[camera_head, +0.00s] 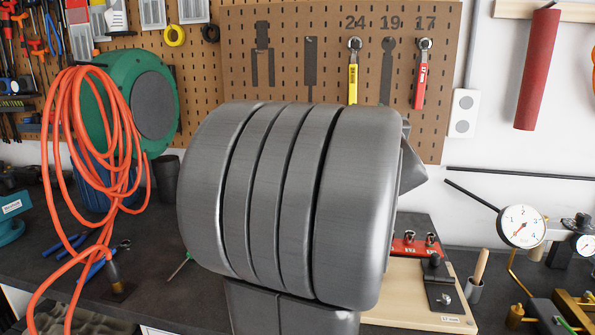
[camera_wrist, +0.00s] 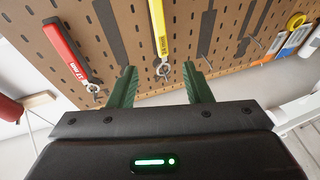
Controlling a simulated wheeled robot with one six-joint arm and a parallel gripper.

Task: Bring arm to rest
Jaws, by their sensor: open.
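My gripper (camera_wrist: 161,82) shows in the wrist view with its two green fingers spread apart and nothing between them. It faces the pegboard (camera_wrist: 140,60). A yellow wrench (camera_wrist: 157,28) appears beyond the gap between the fingers, with its ring end just past the tips. A red wrench (camera_wrist: 66,50) is up and to the left of the fingers. In the head view my grey arm link (camera_head: 290,200) fills the middle and hides the gripper. The yellow wrench (camera_head: 353,78) hangs under "24" and the red wrench (camera_head: 420,80) under "17".
The place under "19" (camera_head: 388,70) shows only a dark outline. An orange hose (camera_head: 75,180) and green reel (camera_head: 122,85) are at left. A wooden board (camera_head: 410,295) with a black fixture (camera_head: 440,285) lies right of my arm. A dial gauge (camera_head: 522,227) stands further right.

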